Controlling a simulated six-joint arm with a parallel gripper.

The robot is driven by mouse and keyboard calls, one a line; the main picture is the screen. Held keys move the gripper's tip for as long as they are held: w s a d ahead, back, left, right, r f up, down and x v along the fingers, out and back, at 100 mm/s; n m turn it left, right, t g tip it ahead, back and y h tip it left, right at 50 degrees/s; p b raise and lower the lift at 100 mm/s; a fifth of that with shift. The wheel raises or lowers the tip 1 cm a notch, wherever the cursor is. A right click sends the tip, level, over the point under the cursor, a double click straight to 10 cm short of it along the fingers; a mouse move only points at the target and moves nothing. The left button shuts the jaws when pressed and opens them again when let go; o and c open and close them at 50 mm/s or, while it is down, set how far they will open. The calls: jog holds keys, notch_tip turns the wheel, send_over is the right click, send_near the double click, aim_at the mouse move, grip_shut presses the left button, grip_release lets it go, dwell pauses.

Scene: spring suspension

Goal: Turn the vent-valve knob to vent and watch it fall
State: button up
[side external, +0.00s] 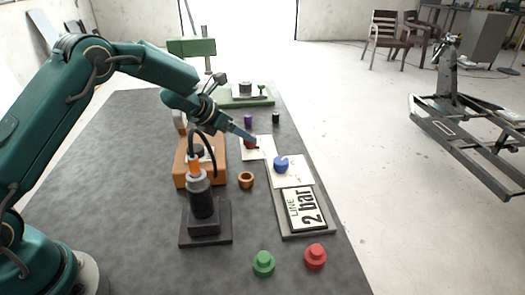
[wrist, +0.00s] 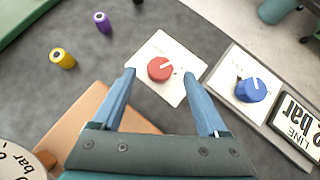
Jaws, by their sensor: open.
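A red knob (wrist: 160,69) with a white pointer line sits on a white plate (wrist: 176,44). A blue knob (wrist: 251,90) with a white pointer line sits on a second white plate (wrist: 228,68), beside the LINE sign (wrist: 296,122). The plate markings are too small to read, so I cannot tell which knob is marked vent. My gripper (wrist: 160,74) is open, its fingertips on either side of the red knob in the wrist view. In the side view the fingers partly hide the red knob (side external: 249,145); I cannot tell whether they touch it. The blue knob (side external: 281,164) is clear of my gripper.
An orange block (side external: 186,176) and a dark cylinder stand (side external: 205,212) stand left of the plates. The sign reads 2 bar. The table's left side is clear.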

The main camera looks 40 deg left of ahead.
jog(key=shift+x, duration=2.4)
grip_shut()
